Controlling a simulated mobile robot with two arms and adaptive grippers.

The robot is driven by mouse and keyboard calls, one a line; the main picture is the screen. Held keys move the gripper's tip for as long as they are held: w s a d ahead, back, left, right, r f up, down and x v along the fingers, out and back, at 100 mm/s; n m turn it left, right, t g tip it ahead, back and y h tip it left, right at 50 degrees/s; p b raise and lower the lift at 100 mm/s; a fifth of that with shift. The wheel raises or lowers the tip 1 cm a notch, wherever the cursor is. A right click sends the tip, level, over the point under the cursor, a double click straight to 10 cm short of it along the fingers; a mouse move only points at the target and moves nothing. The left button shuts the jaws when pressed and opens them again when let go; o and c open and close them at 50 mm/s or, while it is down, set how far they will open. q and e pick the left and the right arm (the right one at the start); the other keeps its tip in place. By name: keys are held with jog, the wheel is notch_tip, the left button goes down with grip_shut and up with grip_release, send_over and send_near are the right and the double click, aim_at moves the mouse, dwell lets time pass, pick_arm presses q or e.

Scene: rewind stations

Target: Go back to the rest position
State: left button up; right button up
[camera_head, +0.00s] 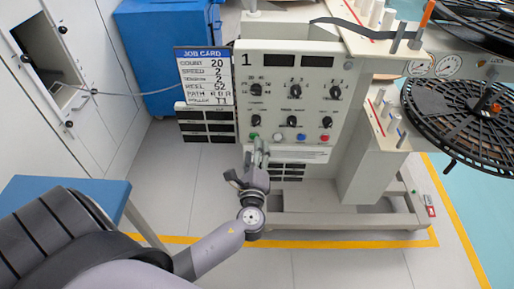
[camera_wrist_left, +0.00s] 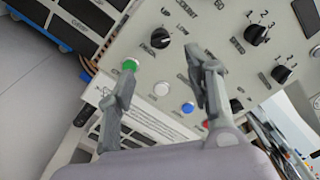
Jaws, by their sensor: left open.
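My left gripper (camera_head: 258,160) is in front of the lower part of the control panel (camera_head: 310,78) of rewind station 1. In the left wrist view the left gripper (camera_wrist_left: 165,85) is open, with its two fingers apart and nothing between them. One finger overlaps the green button (camera_wrist_left: 130,64) in the picture, and the other reaches over the panel near the blue button (camera_wrist_left: 188,107). Whether a finger touches the panel cannot be told. The white button (camera_wrist_left: 161,89) shows between the fingers. My right gripper is in neither view.
A job card (camera_head: 204,75) hangs left of the panel. A blue cabinet (camera_head: 165,50) is behind, and a blue-topped table (camera_head: 70,190) is at the left. Grey floor (camera_head: 180,195) lies open between the table and the station.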

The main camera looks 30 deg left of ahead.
pick_arm(q)
jog(key=shift+f, duration=0.1)
jog(key=s+d+f+n+g+h, duration=0.1)
jog(key=s+f+n+g+h, duration=0.2)
jog(key=f, duration=0.8)
jog(key=s+d+f+g+h, duration=0.1)
jog(key=s+f+g, duration=0.1)
jog(key=s+f, duration=0.6)
jog(key=s+f+n+g+h, duration=0.1)
jog(key=s+f+n+g, duration=0.15)
jog(key=f, duration=1.05)
jog(key=s+d+f+n+g+h, duration=0.1)
jog(key=s+d+f+n+g, duration=0.1)
jog(key=s+f, duration=0.3)
jog(key=s+d+f+n+g+h, duration=0.1)
jog(key=s+f+n, duration=0.4)
jog(key=s, duration=0.9)
jog(key=s+d+f+n+g+h, duration=0.2)
jog(key=s+f, duration=0.4)
jog(key=s, duration=0.4)
jog(key=shift+s+d+f+n+g, duration=0.25)
jog(key=shift+d+n+g, duration=0.3)
jog(key=shift+n+g, duration=0.4)
